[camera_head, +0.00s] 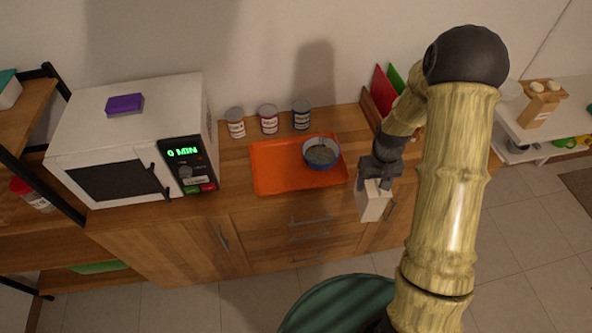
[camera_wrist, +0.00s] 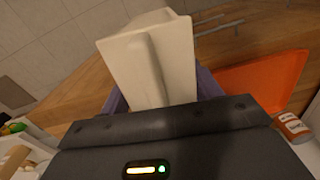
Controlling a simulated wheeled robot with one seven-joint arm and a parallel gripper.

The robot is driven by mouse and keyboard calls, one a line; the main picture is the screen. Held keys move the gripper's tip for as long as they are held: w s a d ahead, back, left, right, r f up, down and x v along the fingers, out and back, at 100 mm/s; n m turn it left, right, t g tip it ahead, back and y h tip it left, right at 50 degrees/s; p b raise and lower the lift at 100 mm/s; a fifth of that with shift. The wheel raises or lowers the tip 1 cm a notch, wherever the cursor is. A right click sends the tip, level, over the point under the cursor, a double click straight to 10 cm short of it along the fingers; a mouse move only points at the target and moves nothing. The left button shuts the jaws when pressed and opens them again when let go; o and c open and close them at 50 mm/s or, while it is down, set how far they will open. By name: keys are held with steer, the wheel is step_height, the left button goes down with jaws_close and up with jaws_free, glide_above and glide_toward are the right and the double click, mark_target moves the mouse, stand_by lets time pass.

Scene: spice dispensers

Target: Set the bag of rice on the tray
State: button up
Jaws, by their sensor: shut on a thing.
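An orange tray (camera_head: 275,177) lies on the wooden counter; its edge also shows at the right of the wrist view (camera_wrist: 262,78). A blue-rimmed bowl (camera_head: 321,153) with grey contents sits on the tray's right part. My gripper (camera_head: 374,183) is to the right of the tray, around the counter's front edge. It is shut on a cream block-shaped package (camera_head: 373,203), probably the bag of rice, which hangs below the fingers in the head view. The package (camera_wrist: 152,60) fills the space between the fingers in the wrist view. No label on it shows.
Several cans (camera_head: 268,119) stand behind the tray, against the wall. A white microwave (camera_head: 130,140) with a purple sponge-like block (camera_head: 125,104) on top stands at the left. Red and green boards (camera_head: 382,90) stand in a holder at the right rear. The tray's left and middle are bare.

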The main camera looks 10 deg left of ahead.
steer(key=f, duration=0.3)
steer(key=f+m, duration=0.1)
steer(key=f, duration=0.2)
steer(key=s+f+m, duration=0.1)
steer(key=f, duration=0.2)
steer(key=shift+d, duration=0.1)
